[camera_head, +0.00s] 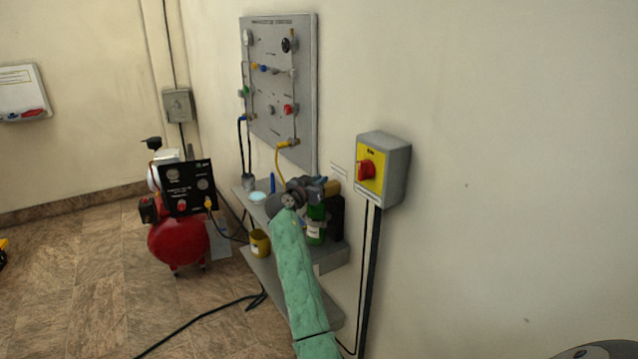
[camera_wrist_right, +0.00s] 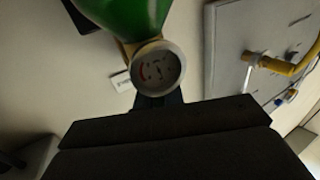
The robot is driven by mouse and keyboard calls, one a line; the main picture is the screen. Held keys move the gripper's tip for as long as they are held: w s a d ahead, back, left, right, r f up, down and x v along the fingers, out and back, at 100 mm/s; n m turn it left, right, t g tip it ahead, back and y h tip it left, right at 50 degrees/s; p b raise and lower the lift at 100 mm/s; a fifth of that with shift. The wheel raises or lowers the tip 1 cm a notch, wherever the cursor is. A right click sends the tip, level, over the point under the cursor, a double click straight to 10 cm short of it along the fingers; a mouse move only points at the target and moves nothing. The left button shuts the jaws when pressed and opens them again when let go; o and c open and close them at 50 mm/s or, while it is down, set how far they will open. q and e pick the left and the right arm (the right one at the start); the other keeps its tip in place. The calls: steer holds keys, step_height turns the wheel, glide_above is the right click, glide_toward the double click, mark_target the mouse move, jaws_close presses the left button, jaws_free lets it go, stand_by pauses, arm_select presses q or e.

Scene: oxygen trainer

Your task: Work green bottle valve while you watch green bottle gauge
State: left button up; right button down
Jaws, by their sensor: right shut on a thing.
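The green bottle (camera_head: 316,226) stands on the grey wall shelf, its top covered by my right gripper (camera_head: 318,188). In the wrist view the bottle (camera_wrist_right: 125,14) hangs in from the top edge. The round green bottle gauge (camera_wrist_right: 158,69) faces that camera, with a pale face and a red arc; its needle is too small to read surely. My right gripper also shows there (camera_wrist_right: 160,100), dark, just below the gauge. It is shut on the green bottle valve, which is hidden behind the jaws. My left gripper is out of view.
A grey panel (camera_head: 280,125) with gauges, knobs and a yellow hose hangs above the shelf (camera_head: 330,256). A switch box (camera_head: 398,170) with a red knob is right of the bottle. A yellow cup (camera_head: 260,243) and red compressor (camera_head: 178,242) are to the left.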

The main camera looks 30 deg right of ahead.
steer(key=c, duration=1.5)
jaws_free()
steer(key=shift+a, duration=0.1)
